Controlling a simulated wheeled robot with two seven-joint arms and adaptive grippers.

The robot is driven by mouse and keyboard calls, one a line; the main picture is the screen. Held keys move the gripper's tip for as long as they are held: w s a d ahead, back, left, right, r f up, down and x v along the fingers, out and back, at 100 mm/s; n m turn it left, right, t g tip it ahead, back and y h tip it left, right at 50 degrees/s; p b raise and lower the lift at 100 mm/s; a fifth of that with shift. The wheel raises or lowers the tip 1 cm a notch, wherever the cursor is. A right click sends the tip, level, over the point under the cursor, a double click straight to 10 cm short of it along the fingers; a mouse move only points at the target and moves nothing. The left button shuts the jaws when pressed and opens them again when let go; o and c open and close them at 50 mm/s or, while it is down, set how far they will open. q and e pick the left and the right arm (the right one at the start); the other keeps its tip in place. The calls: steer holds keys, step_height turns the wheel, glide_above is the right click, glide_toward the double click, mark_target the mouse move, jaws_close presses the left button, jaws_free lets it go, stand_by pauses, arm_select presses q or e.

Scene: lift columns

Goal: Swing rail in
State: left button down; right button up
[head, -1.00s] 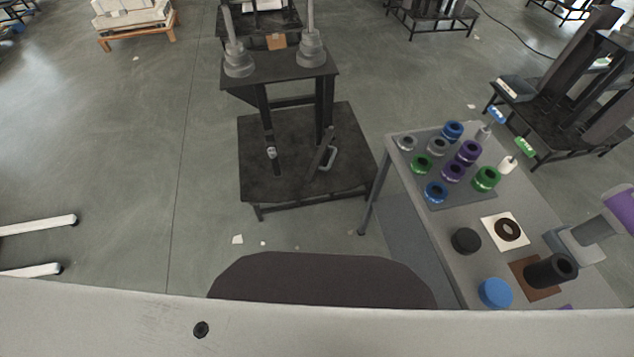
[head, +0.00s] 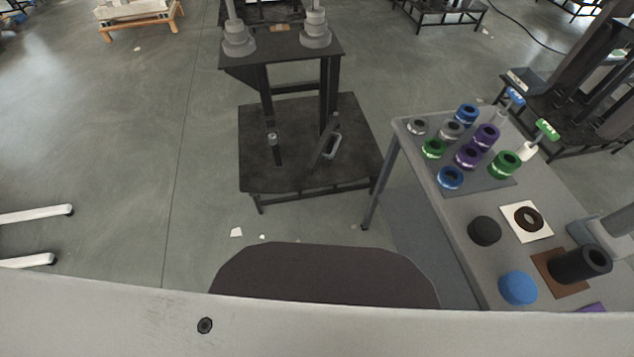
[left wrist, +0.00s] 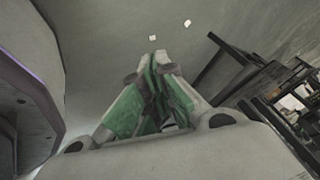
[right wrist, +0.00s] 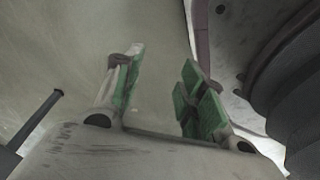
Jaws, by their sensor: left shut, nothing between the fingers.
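A black steel stand (head: 310,170) stands on the floor ahead in the head view. It has a low base plate and an upper shelf (head: 280,50) with two grey stepped columns. A tilted dark bar with a pale loop handle (head: 334,146) rises from the base plate at right. A short upright pin (head: 272,140) stands at its left. I cannot tell which part is the rail. My left gripper (left wrist: 158,62) is shut and empty in the left wrist view. My right gripper (right wrist: 163,65) is open and empty in the right wrist view. Neither gripper shows in the head view.
A grey table (head: 460,240) to the right of the stand holds several blue, green, purple and grey rings, a black cylinder (head: 580,264) and a blue cap (head: 517,288). Another black stand (head: 590,90) is behind it.

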arm_select(q)
steer(key=w+d+r+m+t+h+b, duration=0.25)
steer(key=w+d+r+m+b, duration=0.2)
steer(key=w+r, duration=0.35)
steer(key=w+d+r+m+t+h+b, duration=0.1)
steer(key=w+d+r+m+t+b, duration=0.35)
steer(key=w, duration=0.55)
arm_select(e)
steer(key=w+a+r+t+y, duration=0.1)
steer(key=w+a+r, duration=0.5)
steer(key=w+r, duration=0.25)
arm_select(q)
steer(key=d+r+m+h+b, duration=0.3)
steer(key=d+r, duration=0.3)
steer(key=r, duration=0.2)
steer(key=d+r+m+t+h+b, duration=0.1)
steer(key=d+r+m+h+b, duration=0.3)
steer(key=r, duration=0.5)
steer(key=shift+w+d+r+m+b, duration=0.4)
steer(key=shift+d+m, duration=0.6)
steer(key=shift+d, duration=0.3)
arm_select(e)
steer(key=a+r+t+y, duration=0.1)
steer(key=a+r, duration=0.2)
steer(key=r, duration=0.9)
steer(key=shift+w+r, duration=0.4)
steer(key=shift+w, duration=0.05)
arm_select(q)
steer(key=shift+f, duration=0.1)
